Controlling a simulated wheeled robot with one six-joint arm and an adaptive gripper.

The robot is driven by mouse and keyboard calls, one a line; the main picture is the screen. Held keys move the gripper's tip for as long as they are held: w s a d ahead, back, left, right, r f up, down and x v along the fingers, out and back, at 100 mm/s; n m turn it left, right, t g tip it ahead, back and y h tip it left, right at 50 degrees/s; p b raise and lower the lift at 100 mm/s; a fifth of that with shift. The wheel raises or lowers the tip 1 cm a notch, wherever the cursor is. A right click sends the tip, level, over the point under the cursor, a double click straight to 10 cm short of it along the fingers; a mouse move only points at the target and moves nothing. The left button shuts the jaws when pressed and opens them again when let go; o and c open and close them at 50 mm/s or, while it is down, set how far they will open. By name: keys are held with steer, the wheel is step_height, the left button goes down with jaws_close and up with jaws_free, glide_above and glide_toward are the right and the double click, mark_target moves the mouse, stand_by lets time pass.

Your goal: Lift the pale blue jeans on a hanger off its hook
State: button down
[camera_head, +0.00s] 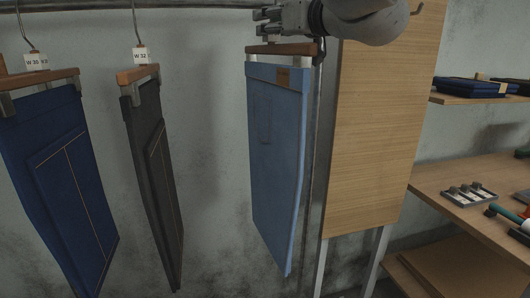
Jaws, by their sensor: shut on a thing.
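The pale blue jeans (275,165) hang folded from a brown wooden hanger (272,49) with metal clips, right of the middle of the view. My gripper (268,24) is at the top of this hanger, shut on it, with my arm reaching in from the upper right. The hanger's hook and the jaws' exact contact are hidden behind the gripper. I cannot tell whether the hanger still bears on anything above. The jeans hang close to upright, with their lower end clear of other things.
Dark grey trousers (155,175) and dark blue jeans (60,180) hang at left from a metal rail (190,5). A wooden panel (375,140) stands close at right. Shelves (470,195) with folded clothes (475,87) and small tools are farther right.

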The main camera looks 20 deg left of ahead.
steer(key=shift+s+d+r, duration=0.1)
steer(key=shift+s+d, duration=0.5)
steer(key=shift+s, duration=0.35)
steer(key=shift+s+d, duration=0.6)
steer(key=shift+s, duration=0.35)
